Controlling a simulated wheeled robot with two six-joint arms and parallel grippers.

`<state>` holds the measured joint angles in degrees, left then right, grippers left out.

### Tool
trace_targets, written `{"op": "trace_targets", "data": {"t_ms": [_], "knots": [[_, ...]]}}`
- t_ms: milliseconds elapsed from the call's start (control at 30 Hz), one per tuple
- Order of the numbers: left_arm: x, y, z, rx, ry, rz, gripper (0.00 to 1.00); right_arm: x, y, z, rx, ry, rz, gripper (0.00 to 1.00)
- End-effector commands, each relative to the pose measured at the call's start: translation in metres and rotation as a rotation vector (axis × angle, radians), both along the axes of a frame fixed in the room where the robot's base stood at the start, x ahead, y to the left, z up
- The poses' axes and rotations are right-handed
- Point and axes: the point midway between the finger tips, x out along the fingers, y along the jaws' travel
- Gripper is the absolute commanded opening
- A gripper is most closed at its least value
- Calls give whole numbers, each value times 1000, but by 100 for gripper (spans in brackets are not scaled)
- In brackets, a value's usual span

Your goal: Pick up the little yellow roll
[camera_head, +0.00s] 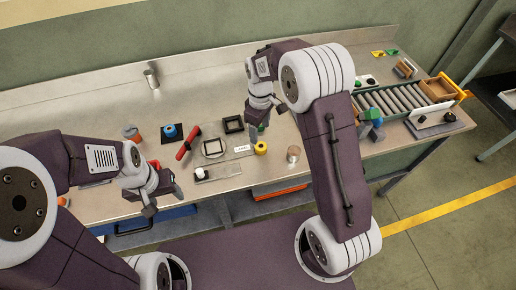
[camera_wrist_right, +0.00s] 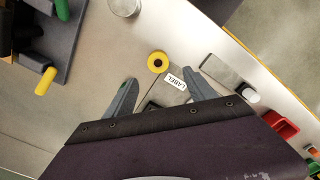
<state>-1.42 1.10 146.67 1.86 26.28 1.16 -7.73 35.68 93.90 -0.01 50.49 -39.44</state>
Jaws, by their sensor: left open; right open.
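The little yellow roll (camera_head: 261,148) lies on the metal bench near its front edge, right of the label card. In the right wrist view the yellow roll (camera_wrist_right: 158,62) shows its dark centre hole, ahead of and between the fingertips of my right gripper (camera_wrist_right: 162,82). My right gripper (camera_head: 264,112) is open and empty, behind the roll in the head view and apart from it. My left gripper (camera_head: 162,200) is open and empty, over the bench's front edge at the left.
A label card (camera_wrist_right: 175,82) lies beside the roll. A cylinder (camera_head: 293,154) stands right of it, and a grey plate with a white piece (camera_head: 200,173) lies to its left. A red-handled tool (camera_head: 188,143) and black frame (camera_head: 233,124) lie nearby. The roller conveyor (camera_head: 400,98) is at right.

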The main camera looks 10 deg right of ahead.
Motion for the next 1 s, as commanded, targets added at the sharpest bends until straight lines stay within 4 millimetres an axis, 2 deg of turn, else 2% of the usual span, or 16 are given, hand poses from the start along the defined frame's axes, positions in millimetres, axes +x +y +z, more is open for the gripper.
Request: {"op": "trace_targets", "data": {"t_ms": [233, 467, 700, 967, 1000], "knots": [[0, 0, 8, 0, 0, 0, 60, -1, -1, -31, 0, 3, -2, 64], [0, 0, 12, 0, 0, 0, 60, 0, -1, -44, 0, 3, -2, 64], [0, 0, 22, 0, 0, 0, 60, 2, -2, -85, 0, 1, -2, 64], [0, 0, 22, 0, 0, 0, 60, 2, -2, -90, 0, -1, -2, 64], [0, 0, 22, 0, 0, 0, 60, 2, -2, -90, 0, -1, -2, 53]]}}
